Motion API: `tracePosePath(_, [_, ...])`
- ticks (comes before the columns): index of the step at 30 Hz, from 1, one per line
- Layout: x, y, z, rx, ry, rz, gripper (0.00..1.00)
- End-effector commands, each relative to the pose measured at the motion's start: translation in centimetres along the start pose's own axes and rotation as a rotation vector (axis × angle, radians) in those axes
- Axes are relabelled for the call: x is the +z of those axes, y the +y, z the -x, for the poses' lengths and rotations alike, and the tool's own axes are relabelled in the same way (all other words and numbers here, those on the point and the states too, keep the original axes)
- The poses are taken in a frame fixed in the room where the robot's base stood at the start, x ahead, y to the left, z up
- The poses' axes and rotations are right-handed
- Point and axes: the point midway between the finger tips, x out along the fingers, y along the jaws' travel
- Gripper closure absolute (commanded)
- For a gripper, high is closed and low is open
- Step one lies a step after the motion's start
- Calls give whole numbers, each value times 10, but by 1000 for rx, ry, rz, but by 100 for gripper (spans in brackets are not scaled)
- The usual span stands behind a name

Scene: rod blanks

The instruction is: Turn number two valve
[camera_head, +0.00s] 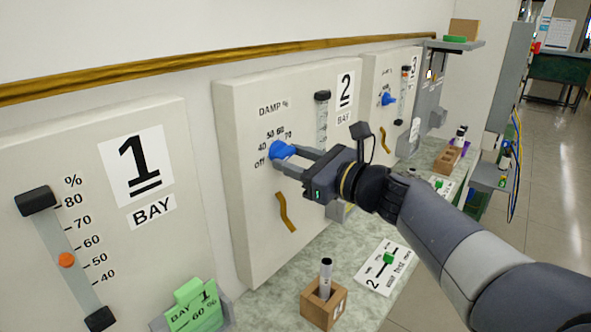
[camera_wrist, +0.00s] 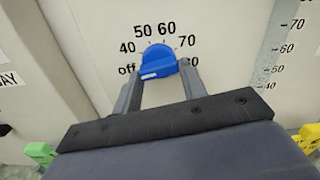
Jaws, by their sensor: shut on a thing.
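The number two valve is a blue knob (camera_head: 281,151) under "DAMP %" on the panel marked "2 BAY" (camera_head: 237,130). In the wrist view the knob (camera_wrist: 157,60) sits inside an arc of marks from "off" through 40, 50, 60 and 70 to 80. A white mark on its lower left lies close to "off". My gripper (camera_head: 279,161) is shut on the knob, with one finger on each side in the wrist view (camera_wrist: 160,80). The fingers hide part of the dial's lower edge.
The bay 1 panel (camera_head: 190,230) with its gauge stands at left. The bay 2 gauge (camera_head: 322,120) is right of the knob. Another blue knob (camera_head: 387,99) is farther back.

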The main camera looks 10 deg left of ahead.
Motion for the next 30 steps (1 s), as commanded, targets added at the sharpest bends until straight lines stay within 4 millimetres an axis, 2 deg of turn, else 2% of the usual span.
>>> tracePosePath(8, [0,0,0,0,3,13,83])
tracePosePath(9, [0,0,0,0,3,13,58])
tracePosePath(16, [0,0,0,0,2,11,40])
tracePosePath(25, [0,0,2,0,1,11,38])
tracePosePath(30, [0,-1,23,-4,0,11,38])
